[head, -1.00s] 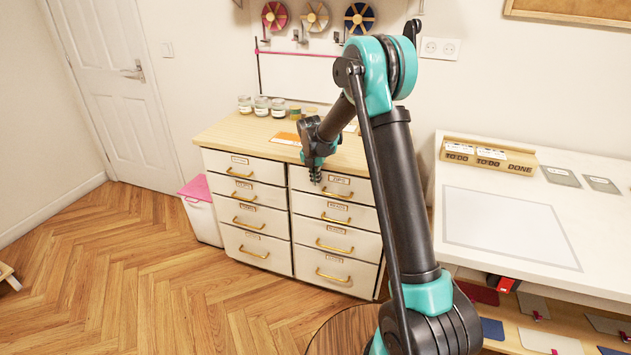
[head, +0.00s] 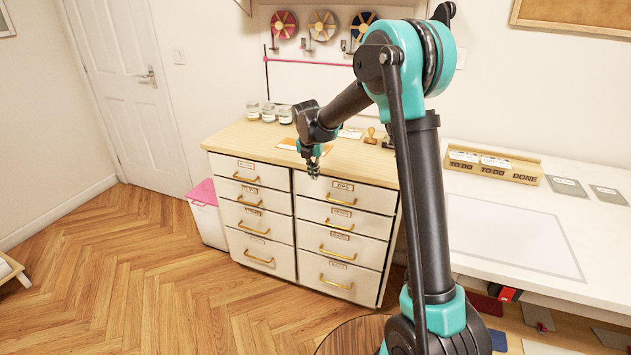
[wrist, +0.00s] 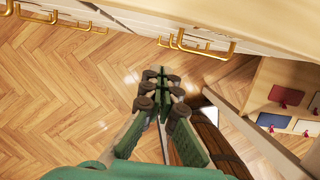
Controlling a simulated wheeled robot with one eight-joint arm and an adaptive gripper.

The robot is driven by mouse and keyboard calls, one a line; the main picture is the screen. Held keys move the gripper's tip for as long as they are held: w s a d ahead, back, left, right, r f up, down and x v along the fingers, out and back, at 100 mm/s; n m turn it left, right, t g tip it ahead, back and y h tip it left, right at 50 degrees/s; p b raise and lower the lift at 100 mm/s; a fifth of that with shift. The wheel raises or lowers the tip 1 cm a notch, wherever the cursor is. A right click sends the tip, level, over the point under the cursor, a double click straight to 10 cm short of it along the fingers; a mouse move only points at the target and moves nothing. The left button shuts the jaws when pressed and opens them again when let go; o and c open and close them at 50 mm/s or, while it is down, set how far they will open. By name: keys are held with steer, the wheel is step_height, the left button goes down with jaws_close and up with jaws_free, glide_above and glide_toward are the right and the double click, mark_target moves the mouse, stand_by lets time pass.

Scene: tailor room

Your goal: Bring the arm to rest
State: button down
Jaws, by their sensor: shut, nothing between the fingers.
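My arm rises at the right of the head view and bends over toward the drawer cabinet. My gripper (head: 313,168) hangs fingers down in front of the cabinet's upper drawers, just below the level of its top. In the wrist view my gripper (wrist: 165,82) shows its fingers together, with nothing between them. The floor lies under the fingers there.
The drawer cabinet (head: 275,166) carries jars, an orange card and stamps. A white table (head: 580,227) with a TO DO and DONE box (head: 492,167) stands at right. A pink-lidded bin (head: 207,218) stands left of the cabinet. Wooden floor is clear at left.

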steer(key=s+d+r+m, duration=0.2)
steer(key=s+d+m, duration=1.3)
steer(key=s+m, duration=0.15)
steer(key=s+d+f+m, duration=0.3)
steer(key=s+m, duration=0.4)
steer(key=s, duration=0.2)
steer(key=s+d+f+m+t+y, duration=0.1)
steer(key=s+d+f+m, duration=0.2)
steer(key=s+m, duration=0.5)
steer(key=shift+s+d+f+t, duration=0.35)
steer(key=shift+s+d, duration=0.1)
steer(key=shift+s, duration=0.5)
steer(key=shift+m, duration=0.25)
